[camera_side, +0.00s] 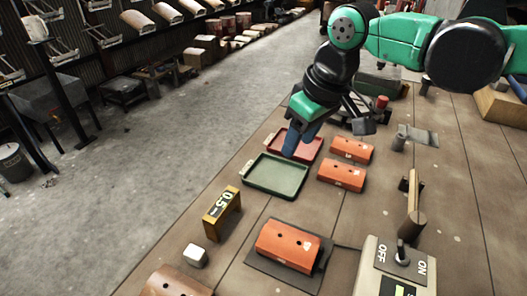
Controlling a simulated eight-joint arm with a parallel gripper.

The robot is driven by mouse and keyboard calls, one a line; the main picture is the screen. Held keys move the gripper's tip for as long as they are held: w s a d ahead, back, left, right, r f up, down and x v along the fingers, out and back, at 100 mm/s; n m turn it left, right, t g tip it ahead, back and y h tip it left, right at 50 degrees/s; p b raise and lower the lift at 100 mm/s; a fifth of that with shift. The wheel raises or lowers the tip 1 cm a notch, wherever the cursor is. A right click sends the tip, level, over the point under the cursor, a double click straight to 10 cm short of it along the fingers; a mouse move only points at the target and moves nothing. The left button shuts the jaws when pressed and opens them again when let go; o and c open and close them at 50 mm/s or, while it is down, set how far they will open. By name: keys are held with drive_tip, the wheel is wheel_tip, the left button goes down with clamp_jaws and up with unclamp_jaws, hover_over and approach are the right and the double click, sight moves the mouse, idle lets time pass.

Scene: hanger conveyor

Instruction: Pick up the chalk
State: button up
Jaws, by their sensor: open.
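A small white block (195,255), which looks like the chalk, stands on the workbench near its front left edge. It is left of the nearest orange block and in front of the yellow gauge. My gripper (328,140) is open above the red tray (312,146) and the back of the green tray (275,176). It is well behind the white block and to its right, and not touching it. A blue finger-like part points down over the trays. I see nothing held between the jaws.
A yellow gauge marked 0.5 (222,212) stands behind the white block. An orange block (287,245) on a dark mat is to its right, with a switch box (395,270) further right. Two orange blocks (343,174) lie beside the trays. The floor (150,160) is left.

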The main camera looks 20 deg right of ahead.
drive_tip(key=a+f+n+g, duration=0.25)
drive_tip(key=a+f, duration=0.25)
drive_tip(key=a, duration=0.7)
drive_tip(key=n+h, duration=0.2)
hover_over(196, 253)
drive_tip(key=shift+g, duration=0.25)
wheel_tip(196, 253, down, 5)
drive_tip(key=shift+r, duration=0.15)
drive_tip(key=shift+f, duration=2.85)
clamp_jaws()
